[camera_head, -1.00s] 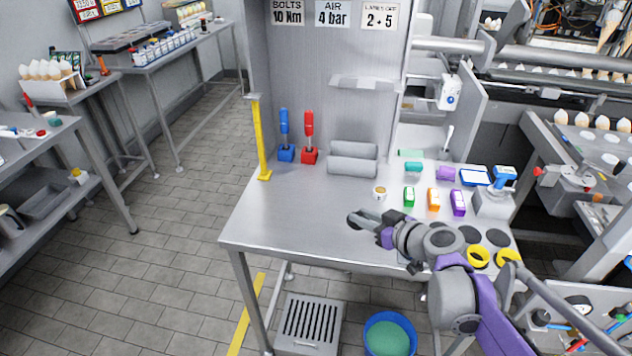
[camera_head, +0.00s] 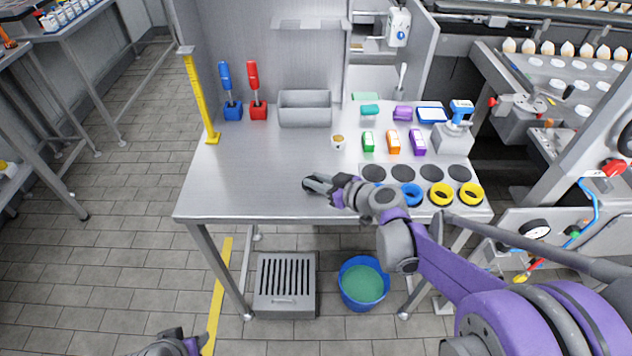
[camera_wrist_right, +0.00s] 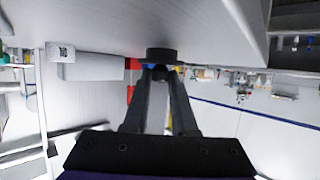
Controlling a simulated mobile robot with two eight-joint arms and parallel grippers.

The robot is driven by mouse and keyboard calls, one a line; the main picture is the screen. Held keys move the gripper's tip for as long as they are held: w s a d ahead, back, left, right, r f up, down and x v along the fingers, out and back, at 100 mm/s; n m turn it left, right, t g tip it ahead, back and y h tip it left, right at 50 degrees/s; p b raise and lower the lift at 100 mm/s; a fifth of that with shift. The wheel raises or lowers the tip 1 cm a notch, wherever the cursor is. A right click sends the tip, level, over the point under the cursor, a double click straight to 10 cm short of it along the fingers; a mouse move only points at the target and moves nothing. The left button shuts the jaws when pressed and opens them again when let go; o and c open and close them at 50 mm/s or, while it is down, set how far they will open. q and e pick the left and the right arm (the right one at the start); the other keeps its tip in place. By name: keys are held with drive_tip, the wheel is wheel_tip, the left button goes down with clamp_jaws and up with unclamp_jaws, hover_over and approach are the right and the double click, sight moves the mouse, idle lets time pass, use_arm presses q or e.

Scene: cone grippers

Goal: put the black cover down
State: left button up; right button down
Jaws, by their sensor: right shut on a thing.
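The black cover (camera_wrist_right: 161,55) shows in the right wrist view as a dark, flat round piece between my fingertips. My right gripper (camera_wrist_right: 160,70) is shut on it. In the head view my right gripper (camera_head: 315,184) is over the front middle of the steel table (camera_head: 240,190), left of the dark round spots. The cover is too small and dark there to separate clearly from the fingers. I cannot tell whether it touches the table. Part of my left arm (camera_head: 175,345) shows at the bottom edge; its fingers are not clear.
Dark round spots (camera_head: 403,172), a blue ring (camera_head: 410,195) and yellow rings (camera_head: 440,194) lie right of the gripper. A small cup (camera_head: 338,142), colored boxes (camera_head: 393,142) and a grey bin (camera_head: 305,109) stand behind. The table's left part is clear.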

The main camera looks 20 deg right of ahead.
drive_tip(key=shift+f, duration=0.25)
drive_tip(key=c, duration=0.7)
unclamp_jaws()
